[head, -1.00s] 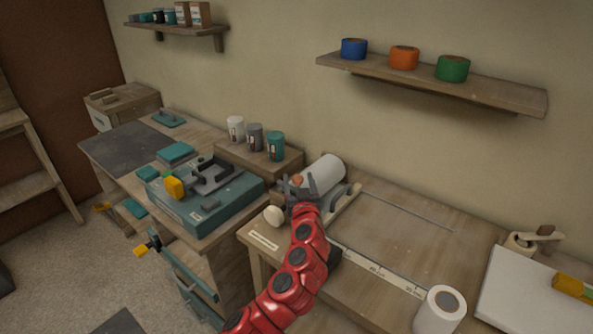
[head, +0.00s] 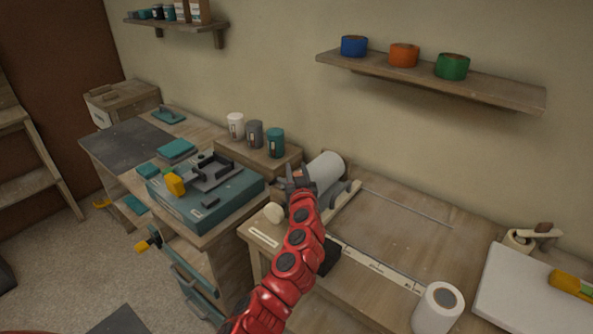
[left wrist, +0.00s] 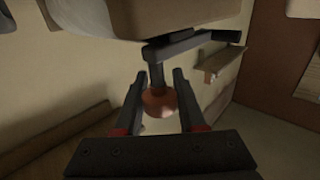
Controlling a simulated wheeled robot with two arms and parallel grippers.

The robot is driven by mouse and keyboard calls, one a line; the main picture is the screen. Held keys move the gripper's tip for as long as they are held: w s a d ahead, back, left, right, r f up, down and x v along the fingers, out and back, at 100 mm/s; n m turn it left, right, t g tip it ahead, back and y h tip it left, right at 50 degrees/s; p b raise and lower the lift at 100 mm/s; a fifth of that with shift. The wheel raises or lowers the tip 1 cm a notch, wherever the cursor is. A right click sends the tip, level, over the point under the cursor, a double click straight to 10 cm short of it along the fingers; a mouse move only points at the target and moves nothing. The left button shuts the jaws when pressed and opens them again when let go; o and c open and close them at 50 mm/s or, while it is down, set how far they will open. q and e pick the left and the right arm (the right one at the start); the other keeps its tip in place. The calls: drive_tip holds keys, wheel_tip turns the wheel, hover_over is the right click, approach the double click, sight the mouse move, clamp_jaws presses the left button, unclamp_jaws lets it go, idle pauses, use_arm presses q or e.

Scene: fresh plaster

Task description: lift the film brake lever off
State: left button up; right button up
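The film brake lever shows in the left wrist view as a dark bar (left wrist: 188,44) with a short stem and a round orange-brown knob (left wrist: 158,102). It sits beside the pale film roll (left wrist: 140,14), which lies on the right-hand bench in the head view (head: 327,171). My left gripper (head: 299,174) is at the roll's left end. In the head view the gripper hides most of the lever. My right gripper is not in view.
A teal machine (head: 215,201) stands on the left bench, with several cups on a wooden riser (head: 290,156) behind. A white roll (head: 438,307) stands at the right bench's front. A wall shelf (head: 430,80) holds coloured tape rolls. The right bench's middle is clear.

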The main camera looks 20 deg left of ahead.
use_arm(q)
clamp_jaws()
idle(1.0)
